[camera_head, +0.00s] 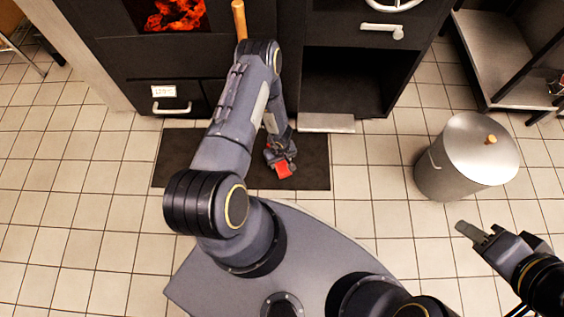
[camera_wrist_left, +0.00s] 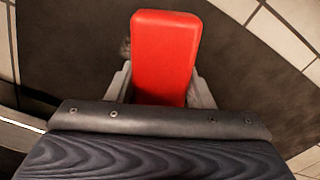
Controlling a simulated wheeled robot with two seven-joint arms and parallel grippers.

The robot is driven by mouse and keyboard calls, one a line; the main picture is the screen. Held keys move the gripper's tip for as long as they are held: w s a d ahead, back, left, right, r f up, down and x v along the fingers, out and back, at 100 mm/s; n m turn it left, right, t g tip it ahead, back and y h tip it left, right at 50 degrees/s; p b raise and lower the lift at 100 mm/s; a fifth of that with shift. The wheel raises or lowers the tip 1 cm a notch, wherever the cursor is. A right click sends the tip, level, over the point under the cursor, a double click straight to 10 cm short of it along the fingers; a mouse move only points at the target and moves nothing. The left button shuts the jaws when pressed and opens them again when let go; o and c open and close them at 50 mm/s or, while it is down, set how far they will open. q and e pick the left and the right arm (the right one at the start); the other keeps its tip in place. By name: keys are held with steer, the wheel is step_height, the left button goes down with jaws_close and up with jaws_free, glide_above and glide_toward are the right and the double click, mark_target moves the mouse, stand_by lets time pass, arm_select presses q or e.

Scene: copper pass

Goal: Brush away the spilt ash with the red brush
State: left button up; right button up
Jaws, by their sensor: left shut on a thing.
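The red brush (camera_head: 284,168) is in my left gripper (camera_head: 281,160), which is low over the dark mat in front of the oven. In the left wrist view the brush's red block (camera_wrist_left: 165,55) sits between the two fingers of my left gripper (camera_wrist_left: 162,85). I cannot tell whether its underside touches the mat. A small greyish patch (camera_wrist_left: 125,47) shows at the brush's left edge; I cannot tell whether it is ash or bristles. No clear ash shows in the head view. My right gripper (camera_head: 475,233) is empty over the tiles at the right.
The dark mat (camera_head: 318,155) lies on the tiled floor before the black oven (camera_head: 110,60) with its glowing fire. A lidded metal bin (camera_head: 440,178) stands at the right. A metal shelf rack (camera_head: 495,75) is at the upper right. The tiles at the left are clear.

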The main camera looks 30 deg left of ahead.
arm_select(q)
steer(key=shift+r+p, duration=1.2)
steer(key=shift+r, duration=0.85)
